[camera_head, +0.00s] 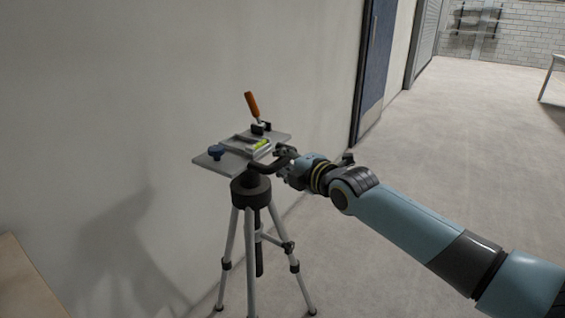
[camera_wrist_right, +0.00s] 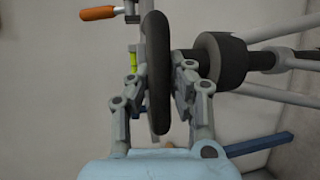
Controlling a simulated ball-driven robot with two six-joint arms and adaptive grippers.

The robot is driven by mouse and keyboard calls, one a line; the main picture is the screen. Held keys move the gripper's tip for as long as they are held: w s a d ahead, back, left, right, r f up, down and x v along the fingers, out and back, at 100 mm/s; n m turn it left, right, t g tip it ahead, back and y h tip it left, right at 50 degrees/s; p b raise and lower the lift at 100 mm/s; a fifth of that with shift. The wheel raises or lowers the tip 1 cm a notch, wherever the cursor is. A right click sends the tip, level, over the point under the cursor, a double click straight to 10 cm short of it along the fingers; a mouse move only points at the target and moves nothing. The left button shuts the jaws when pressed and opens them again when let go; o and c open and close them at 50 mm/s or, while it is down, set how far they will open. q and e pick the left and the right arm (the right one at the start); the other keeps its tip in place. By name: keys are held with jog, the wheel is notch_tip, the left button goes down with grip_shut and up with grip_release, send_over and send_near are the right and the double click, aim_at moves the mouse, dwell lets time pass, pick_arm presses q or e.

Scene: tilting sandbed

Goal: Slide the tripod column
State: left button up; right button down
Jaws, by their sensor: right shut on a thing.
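The tripod (camera_head: 251,189) stands upright close to the wall, with a black hub and splayed grey legs. Its column carries a flat grey plate (camera_head: 208,162) on top. A curved black handle (camera_head: 262,170) sits just under the plate. My right gripper (camera_head: 285,158) reaches in from the right and is shut on this handle. In the right wrist view, the handle (camera_wrist_right: 157,85) passes between the fingers of the right gripper (camera_wrist_right: 160,88), and the tripod's black hub (camera_wrist_right: 221,58) lies to the right. Most of the column is hidden. My left gripper is not in view.
A pale wall (camera_head: 120,80) stands behind the tripod, with a blue door (camera_head: 376,65) further back. Open floor (camera_head: 470,160) lies to the right. A light brown edge (camera_head: 25,280) shows at lower left.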

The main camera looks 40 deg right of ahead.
jog(key=shift+f, duration=0.15)
jog(key=c, duration=1.2)
grip_release()
jog(key=shift+o, duration=0.2)
jog(key=s+r, duration=0.2)
jog(key=s, duration=0.9)
jog(key=shift+s+r, duration=0.3)
jog(key=shift+s, duration=0.1)
jog(key=shift+a, duration=0.1)
